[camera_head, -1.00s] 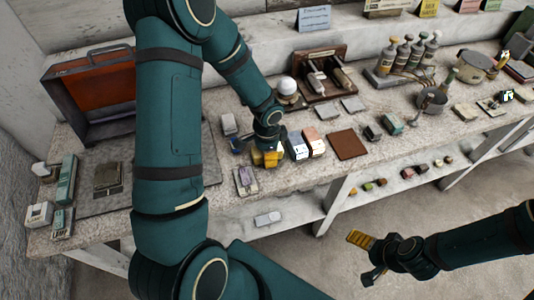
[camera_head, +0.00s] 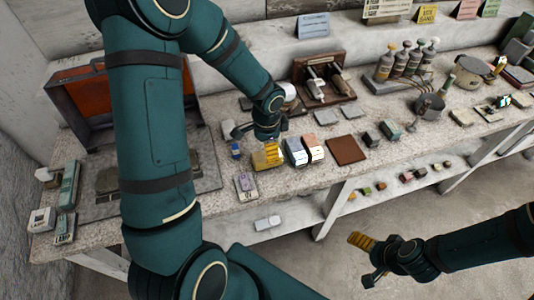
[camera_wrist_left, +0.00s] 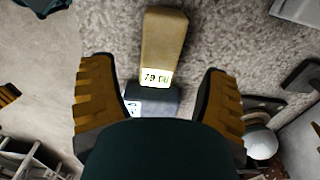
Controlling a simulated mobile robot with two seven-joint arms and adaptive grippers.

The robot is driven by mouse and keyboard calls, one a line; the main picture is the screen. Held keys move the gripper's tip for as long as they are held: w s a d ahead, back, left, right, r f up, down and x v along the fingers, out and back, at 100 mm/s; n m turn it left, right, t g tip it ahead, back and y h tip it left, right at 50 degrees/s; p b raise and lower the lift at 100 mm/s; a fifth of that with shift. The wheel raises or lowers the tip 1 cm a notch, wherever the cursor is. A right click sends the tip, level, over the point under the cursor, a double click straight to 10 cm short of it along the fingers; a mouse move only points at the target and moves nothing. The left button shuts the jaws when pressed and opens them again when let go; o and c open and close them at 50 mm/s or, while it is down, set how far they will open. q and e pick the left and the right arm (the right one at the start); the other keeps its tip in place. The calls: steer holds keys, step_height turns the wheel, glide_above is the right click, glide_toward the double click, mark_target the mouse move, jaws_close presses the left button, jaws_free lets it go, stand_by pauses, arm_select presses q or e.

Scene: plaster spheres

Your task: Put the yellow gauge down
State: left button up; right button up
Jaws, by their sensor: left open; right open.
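The yellow gauge (camera_wrist_left: 163,45) lies on the stone bench in the left wrist view, its lit display facing my wrist. It stands between and beyond the spread fingers of my left gripper (camera_wrist_left: 160,100), with clear gaps on both sides. A blue-grey part (camera_wrist_left: 152,101) adjoins its near end; I cannot tell if it belongs to the gauge. In the head view my left gripper (camera_head: 256,148) is low over the bench and the gauge (camera_head: 264,159) shows by its fingers, partly covered. My right gripper (camera_head: 362,259) is open and empty, in front of the bench over the floor.
White and pink blocks (camera_head: 305,149) stand just right of the gauge, beside a brown square plate (camera_head: 347,150). A small pale device (camera_head: 246,186) lies at the front edge. Bottles (camera_head: 402,59) stand at the back right.

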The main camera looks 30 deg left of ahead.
arm_select(q)
step_height(320, 180, up, 5)
steer(key=shift+r+p, duration=0.1)
steer(key=shift+p, duration=0.25)
arm_select(e)
steer(key=shift+w+r, duration=0.15)
steer(key=shift+r, duration=0.35)
